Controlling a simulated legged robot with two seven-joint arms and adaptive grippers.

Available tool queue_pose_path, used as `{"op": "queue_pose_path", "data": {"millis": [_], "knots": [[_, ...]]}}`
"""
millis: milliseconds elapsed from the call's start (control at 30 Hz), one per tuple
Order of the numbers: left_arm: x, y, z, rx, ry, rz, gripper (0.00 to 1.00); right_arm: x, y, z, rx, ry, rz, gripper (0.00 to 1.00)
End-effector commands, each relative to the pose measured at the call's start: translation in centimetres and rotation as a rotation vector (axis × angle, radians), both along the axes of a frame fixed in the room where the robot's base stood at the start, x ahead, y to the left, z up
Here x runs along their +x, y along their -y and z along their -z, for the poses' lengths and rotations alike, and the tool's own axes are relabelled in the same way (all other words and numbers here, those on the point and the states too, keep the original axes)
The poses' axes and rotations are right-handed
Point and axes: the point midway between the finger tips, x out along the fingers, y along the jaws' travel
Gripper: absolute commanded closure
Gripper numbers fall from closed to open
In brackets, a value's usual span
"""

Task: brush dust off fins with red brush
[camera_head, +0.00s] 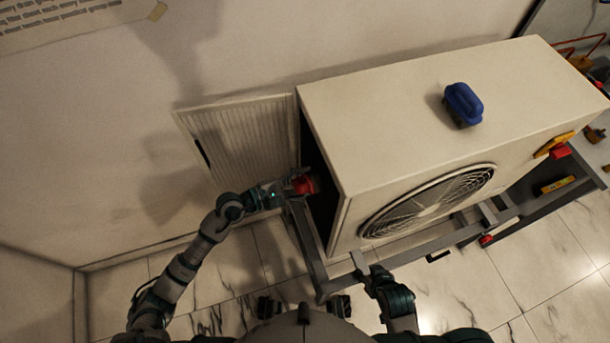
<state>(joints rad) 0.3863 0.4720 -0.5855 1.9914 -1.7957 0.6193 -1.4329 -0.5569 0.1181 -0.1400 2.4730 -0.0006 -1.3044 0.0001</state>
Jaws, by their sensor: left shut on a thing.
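The red brush (306,184) is in my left gripper (288,187), which is shut on it at the dark open left end of the big white fan unit (420,110). The brush is partly hidden by the gripper, and I cannot tell whether it touches anything inside. A ribbed side panel (245,145) stands swung open to the left of the opening. Fins inside the opening cannot be made out in the dark. My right gripper (362,264) is low in front of the unit, by the stand's front rail, and seems empty; its fingers are too small and dark to read.
A blue-handled object (464,102) sits on top of the unit. The unit rests on a grey metal stand (435,238). A round fan grille (428,200) faces the front. Marble floor is clear at bottom right.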

Motion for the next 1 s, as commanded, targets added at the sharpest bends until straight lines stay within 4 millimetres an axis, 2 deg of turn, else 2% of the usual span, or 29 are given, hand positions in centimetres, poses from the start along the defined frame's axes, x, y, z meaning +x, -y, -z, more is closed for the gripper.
{"op": "queue_pose_path", "data": {"millis": [167, 533, 733, 1000], "knots": [[0.0, 0.0, 0.5, -0.001, 0.001, 0.0, 0.85, -0.1, 0.0, 0.5, 0.0, -0.003, 0.0, 0.6], [0.0, 0.2, 4.0, -0.001, -0.001, -0.001, 0.85, -0.7, 0.0, 3.9, 0.0, -0.033, 0.0, 0.6], [0.3, 0.1, 4.0, -0.001, 0.004, 0.0, 0.85, -0.8, 0.0, 4.2, 0.0, -0.036, 0.0, 0.6], [2.0, -0.6, 4.1, -0.001, 0.001, 0.0, 0.85, -1.1, 0.0, 5.6, 0.0, -0.049, 0.0, 0.6]]}}
